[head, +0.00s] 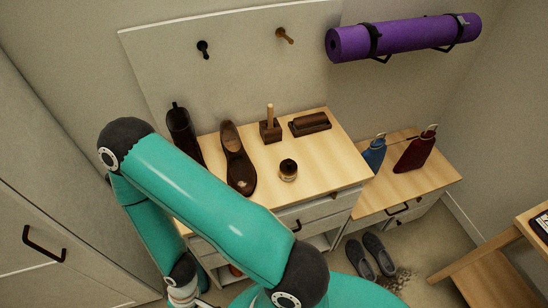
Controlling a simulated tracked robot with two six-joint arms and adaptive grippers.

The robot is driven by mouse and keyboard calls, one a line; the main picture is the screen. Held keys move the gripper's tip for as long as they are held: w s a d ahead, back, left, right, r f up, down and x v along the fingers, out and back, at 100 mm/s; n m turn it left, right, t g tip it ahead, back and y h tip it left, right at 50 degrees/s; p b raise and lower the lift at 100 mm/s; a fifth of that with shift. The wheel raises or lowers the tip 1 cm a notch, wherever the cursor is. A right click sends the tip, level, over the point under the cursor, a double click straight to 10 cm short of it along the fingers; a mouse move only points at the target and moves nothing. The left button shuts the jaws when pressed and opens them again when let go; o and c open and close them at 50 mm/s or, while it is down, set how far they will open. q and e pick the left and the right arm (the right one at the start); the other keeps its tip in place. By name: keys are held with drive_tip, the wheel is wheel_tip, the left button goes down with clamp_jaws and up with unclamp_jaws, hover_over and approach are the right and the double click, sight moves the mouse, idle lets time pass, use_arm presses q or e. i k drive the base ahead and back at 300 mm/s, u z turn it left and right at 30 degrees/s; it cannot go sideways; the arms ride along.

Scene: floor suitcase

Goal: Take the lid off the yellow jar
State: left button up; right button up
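No yellow jar shows clearly in the head view. A small round dark jar or tin (288,170) with a pale band stands upright on the wooden top of the cabinet (325,180); I cannot tell its colour well or whether its lid is separate. One teal arm of mine crosses the lower left and hides part of the cabinet front and floor. Its wrist reaches the bottom edge, and no gripper fingers show. My other arm is not visible.
Brown shoe (238,165), dark boot (181,132), brush in a block (270,128) and another brush (311,123) stand around the jar. Slippers (371,255) lie on the floor.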

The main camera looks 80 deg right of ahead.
sight(289, 167)
drive_tip(key=z, duration=0.1)
drive_tip(key=k, duration=1.65)
drive_tip(key=z, duration=0.9)
drive_tip(key=i, duration=0.95)
drive_tip(key=z, duration=0.05)
